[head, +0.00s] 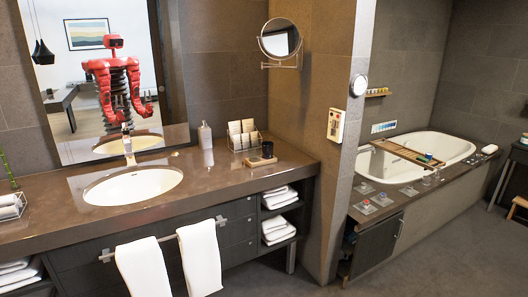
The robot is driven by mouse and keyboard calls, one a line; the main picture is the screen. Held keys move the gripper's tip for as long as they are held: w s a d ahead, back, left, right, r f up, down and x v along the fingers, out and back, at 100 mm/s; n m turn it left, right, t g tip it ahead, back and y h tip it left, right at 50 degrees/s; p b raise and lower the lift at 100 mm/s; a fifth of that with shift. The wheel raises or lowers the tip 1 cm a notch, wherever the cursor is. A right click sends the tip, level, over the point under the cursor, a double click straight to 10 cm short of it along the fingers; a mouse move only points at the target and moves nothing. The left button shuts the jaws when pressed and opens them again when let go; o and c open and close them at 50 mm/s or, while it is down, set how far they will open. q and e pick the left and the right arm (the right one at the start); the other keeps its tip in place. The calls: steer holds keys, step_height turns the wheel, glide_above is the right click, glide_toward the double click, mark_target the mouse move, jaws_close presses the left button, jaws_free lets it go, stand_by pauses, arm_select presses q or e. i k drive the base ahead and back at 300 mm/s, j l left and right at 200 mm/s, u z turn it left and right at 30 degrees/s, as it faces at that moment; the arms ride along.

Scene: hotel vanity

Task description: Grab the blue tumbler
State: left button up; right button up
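I cannot make out a clearly blue tumbler in the head view. A small dark cup (267,149) stands on a dark tray (262,161) at the right end of the vanity counter; its colour looks near black. Several small clear or pale items (383,199) sit on the ledge at the near end of the bathtub, too small to tell apart. Neither of my grippers is directly in view. The mirror (90,60) reflects my red body and arms, with the gripper state too small to read.
The brown counter (225,183) holds a sink (133,184), a soap dispenser (205,136) and a rack of packets (243,136). White towels (200,257) hang from a front rail. A wall (318,110) separates the vanity from the bathtub (405,155). The floor in front is open.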

mark_target(267, 147)
steer(key=i+l+z, duration=0.25)
steer(key=i, duration=0.25)
steer(key=i+z, duration=0.25)
steer(key=i, duration=0.2)
steer(key=i+l+u, duration=0.65)
steer(key=u, duration=0.2)
steer(key=i+l+u, duration=0.15)
steer(key=l+u, duration=0.25)
steer(key=l, duration=0.25)
